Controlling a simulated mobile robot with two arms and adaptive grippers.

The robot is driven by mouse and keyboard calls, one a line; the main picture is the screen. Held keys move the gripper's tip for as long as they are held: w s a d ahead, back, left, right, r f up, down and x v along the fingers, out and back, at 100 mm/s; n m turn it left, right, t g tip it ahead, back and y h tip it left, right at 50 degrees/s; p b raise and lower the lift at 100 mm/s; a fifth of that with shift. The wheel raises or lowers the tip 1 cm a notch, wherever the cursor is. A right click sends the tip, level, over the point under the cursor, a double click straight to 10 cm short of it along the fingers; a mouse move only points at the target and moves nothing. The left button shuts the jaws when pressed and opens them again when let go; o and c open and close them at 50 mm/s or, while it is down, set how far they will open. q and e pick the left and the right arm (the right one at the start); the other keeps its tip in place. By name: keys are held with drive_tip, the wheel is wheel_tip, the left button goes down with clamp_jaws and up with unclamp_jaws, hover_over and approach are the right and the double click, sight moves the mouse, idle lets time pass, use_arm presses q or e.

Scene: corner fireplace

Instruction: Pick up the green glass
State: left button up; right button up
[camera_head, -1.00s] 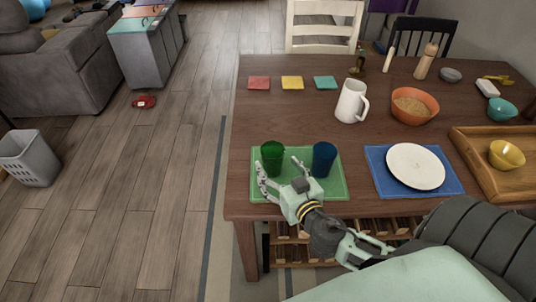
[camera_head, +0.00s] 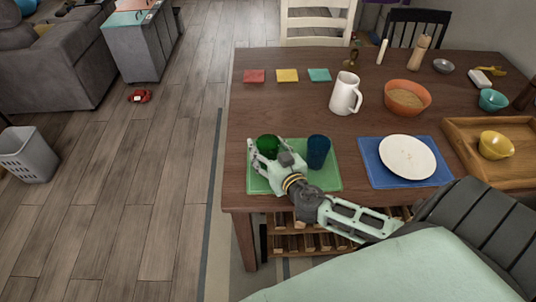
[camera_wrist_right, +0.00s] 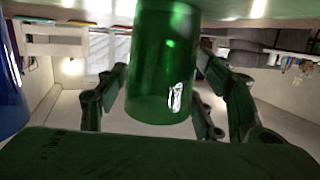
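The green glass (camera_head: 268,145) stands on the green placemat (camera_head: 325,178) at the table's near left, partly hidden by my right gripper. My right gripper (camera_head: 267,157) reaches in low from the right, its fingers on either side of the glass. In the right wrist view the green glass (camera_wrist_right: 163,65) sits between the open fingers (camera_wrist_right: 163,97), with gaps showing beside it. The dark blue glass (camera_head: 318,151) stands just right of the gripper on the same mat. It shows at the left edge of the wrist view (camera_wrist_right: 10,85). My left gripper is out of view.
A blue placemat (camera_head: 373,172) with a white plate (camera_head: 407,157) lies to the right. Behind are a white pitcher (camera_head: 345,94), an orange bowl (camera_head: 407,97) and three coloured coasters (camera_head: 287,75). A wooden tray (camera_head: 465,134) holds a yellow bowl (camera_head: 496,145).

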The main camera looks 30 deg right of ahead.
drive_tip(key=c, duration=1)
drive_tip(key=shift+r, duration=0.1)
